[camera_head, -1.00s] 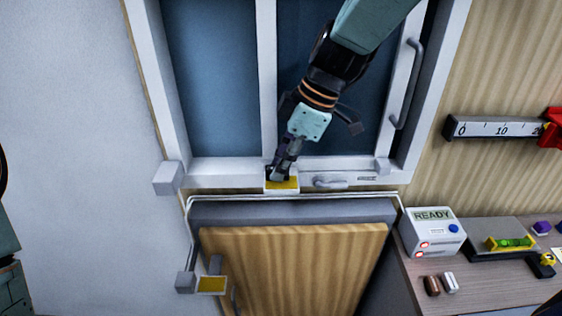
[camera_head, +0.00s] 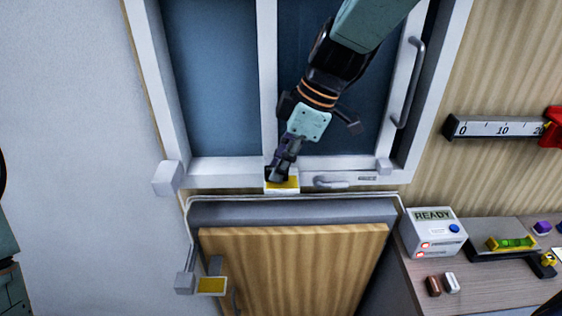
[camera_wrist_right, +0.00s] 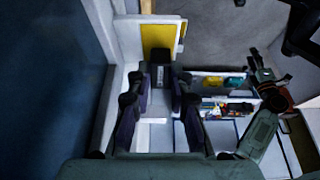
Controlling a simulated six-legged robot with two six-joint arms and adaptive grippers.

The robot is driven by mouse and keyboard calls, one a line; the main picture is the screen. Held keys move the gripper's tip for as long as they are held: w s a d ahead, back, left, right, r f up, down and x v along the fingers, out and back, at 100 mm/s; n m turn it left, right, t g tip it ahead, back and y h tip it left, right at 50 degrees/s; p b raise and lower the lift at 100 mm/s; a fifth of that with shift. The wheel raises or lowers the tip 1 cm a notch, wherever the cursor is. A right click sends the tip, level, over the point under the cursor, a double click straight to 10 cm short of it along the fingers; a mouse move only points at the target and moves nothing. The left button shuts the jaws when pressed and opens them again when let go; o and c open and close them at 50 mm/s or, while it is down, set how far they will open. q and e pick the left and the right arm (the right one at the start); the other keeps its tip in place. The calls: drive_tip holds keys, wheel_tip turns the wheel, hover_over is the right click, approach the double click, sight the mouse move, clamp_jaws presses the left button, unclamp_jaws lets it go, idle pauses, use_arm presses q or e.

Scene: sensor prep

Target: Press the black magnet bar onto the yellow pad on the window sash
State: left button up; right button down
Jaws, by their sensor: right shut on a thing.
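The window sash (camera_head: 222,178) has a yellow pad (camera_head: 288,184) on its bottom rail; the pad also shows in the right wrist view (camera_wrist_right: 158,37). My right gripper (camera_head: 276,174) is at this pad, pointing down. It is shut on the black magnet bar (camera_wrist_right: 160,76), which sits between its fingers in the right wrist view. The bar overlaps the near end of the pad there. I cannot tell whether bar and pad touch. My left gripper is not clear: an arm end (camera_wrist_right: 268,90) shows small in the right wrist view, its jaws unreadable.
A second yellow pad (camera_head: 211,285) sits by the wooden cabinet door (camera_head: 300,265). A window latch handle (camera_head: 331,183) is just right of the sash pad. A white box reading READY (camera_head: 431,235), a green level (camera_head: 510,243) and small parts are on the bench (camera_head: 405,285).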

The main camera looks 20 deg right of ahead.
drive_tip(key=shift+s+f, duration=0.1)
drive_tip(key=shift+d+f, duration=0.15)
drive_tip(key=shift+a+f+b, duration=0.15)
drive_tip(key=shift+a+b, duration=0.05)
drive_tip(key=shift+b, duration=0.15)
drive_tip(key=shift+d+f, duration=0.15)
drive_tip(key=shift+f, duration=0.05)
idle(0.4)
drive_tip(key=c, duration=1.7)
unclamp_jaws()
clamp_jaws()
